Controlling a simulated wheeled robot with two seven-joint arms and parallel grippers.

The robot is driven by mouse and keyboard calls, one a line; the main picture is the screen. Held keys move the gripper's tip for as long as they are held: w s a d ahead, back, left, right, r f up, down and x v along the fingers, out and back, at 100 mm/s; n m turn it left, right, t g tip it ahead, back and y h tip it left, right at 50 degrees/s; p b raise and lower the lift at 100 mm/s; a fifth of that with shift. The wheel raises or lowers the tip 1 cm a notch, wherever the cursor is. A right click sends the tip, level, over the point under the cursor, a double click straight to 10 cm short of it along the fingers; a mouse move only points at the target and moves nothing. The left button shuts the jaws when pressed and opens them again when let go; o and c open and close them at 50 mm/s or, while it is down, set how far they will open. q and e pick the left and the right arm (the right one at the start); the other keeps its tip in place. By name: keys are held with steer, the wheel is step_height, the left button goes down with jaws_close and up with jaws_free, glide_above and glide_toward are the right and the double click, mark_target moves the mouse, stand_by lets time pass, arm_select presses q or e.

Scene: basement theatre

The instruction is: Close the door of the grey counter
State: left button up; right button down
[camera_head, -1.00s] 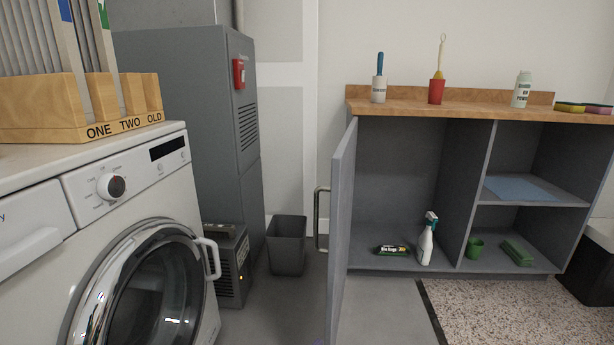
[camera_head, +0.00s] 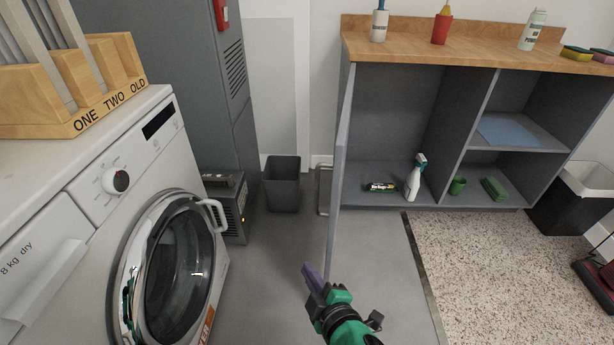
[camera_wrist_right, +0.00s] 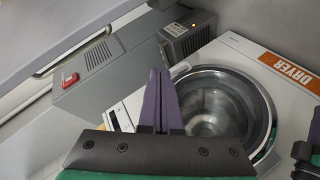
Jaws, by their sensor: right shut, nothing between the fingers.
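The grey counter (camera_head: 375,203) stands at the right under a wooden top. Its door (camera_head: 338,165) hangs open at the left end, seen almost edge-on and pointing out toward me. The door's metal bar handle (camera_head: 322,192) is on its left face. My right gripper (camera_head: 308,272) is shut and empty, low in front of the door's near edge and apart from the handle. In the right wrist view its purple fingers (camera_wrist_right: 160,78) are together, and the grey door (camera_wrist_right: 75,22) with its handle (camera_wrist_right: 72,53) shows at upper left.
A dryer (camera_head: 165,220) stands at the left, with a grey heater-like box (camera_head: 225,205) and a dark bin (camera_head: 282,185) behind. Floor right of the door is clear.

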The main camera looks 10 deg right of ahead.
mark_target(332, 191)
step_height(332, 191, up, 18)
steer(key=w+d+n+t+h+p, duration=0.1)
steer(key=n+t+h+p, duration=0.3)
arm_select(q)
steer(key=s+a+f+g+y+p, duration=0.1)
steer(key=s+a+g+y, duration=0.1)
steer(key=s+a, duration=0.4)
steer(key=shift+a+f+n+g, duration=0.2)
steer(key=shift+a+n+g, duration=0.2)
steer(key=shift+a+g, duration=0.3)
arm_select(e)
steer(key=w+d, duration=0.4)
steer(key=w, duration=0.4)
steer(key=shift+w+d+f, duration=0.2)
